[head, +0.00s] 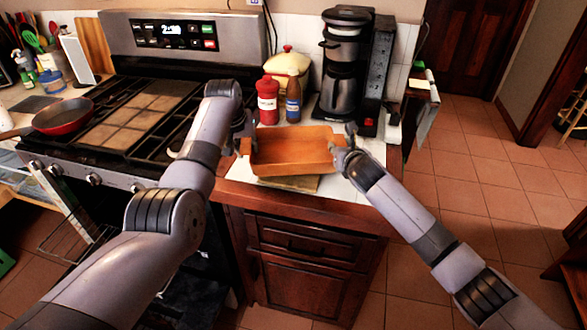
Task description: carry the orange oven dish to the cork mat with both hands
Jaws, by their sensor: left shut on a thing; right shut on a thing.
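The orange oven dish (292,160) is level over the right-hand counter, empty inside. My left gripper (245,139) is shut on its left end, and my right gripper (341,151) is shut on its right end. The cork mat (298,184) lies on the white counter, and only its front strip shows below the dish's front edge. The rest of the mat is hidden by the dish. I cannot tell whether the dish touches the mat or hangs just above it.
A red canister (267,100), a dark bottle (293,100), a yellow lidded pot (288,68) and a coffee maker (345,70) stand behind the dish. The stove (150,110) is at left, with a red pan (63,116) on it. A little bare counter (342,188) shows at front right.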

